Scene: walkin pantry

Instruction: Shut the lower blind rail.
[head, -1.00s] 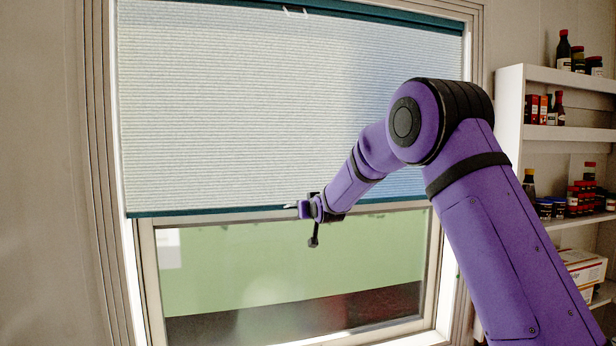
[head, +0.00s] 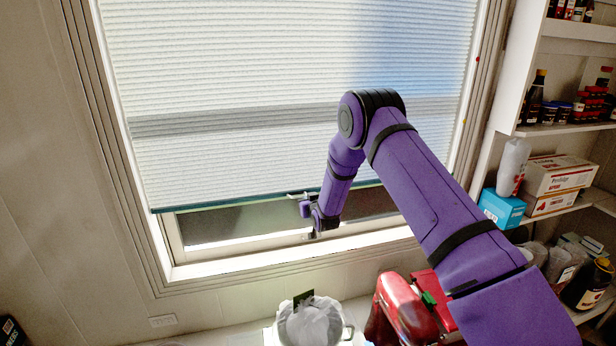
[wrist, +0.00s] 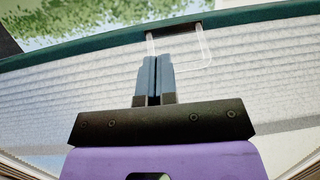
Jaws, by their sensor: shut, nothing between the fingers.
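The white pleated blind (head: 290,100) covers most of the window, and its teal lower rail (head: 235,207) hangs a little above the sill. A strip of glass shows below the rail. In the wrist view, the teal rail (wrist: 85,52) crosses the upper part, with a pale, clear loop handle (wrist: 209,48) on it. My gripper (wrist: 155,60) is shut and empty, its fingertips close to the handle. I cannot tell whether they touch it. In the head view, my gripper (head: 306,204) is at the rail, partly hidden by its own wrist.
The window sill (head: 250,263) lies just below. A pot with a white liner (head: 312,322) and a red appliance (head: 402,312) stand on the counter below the window. Shelves with bottles, boxes (head: 558,174) and jars are at the right.

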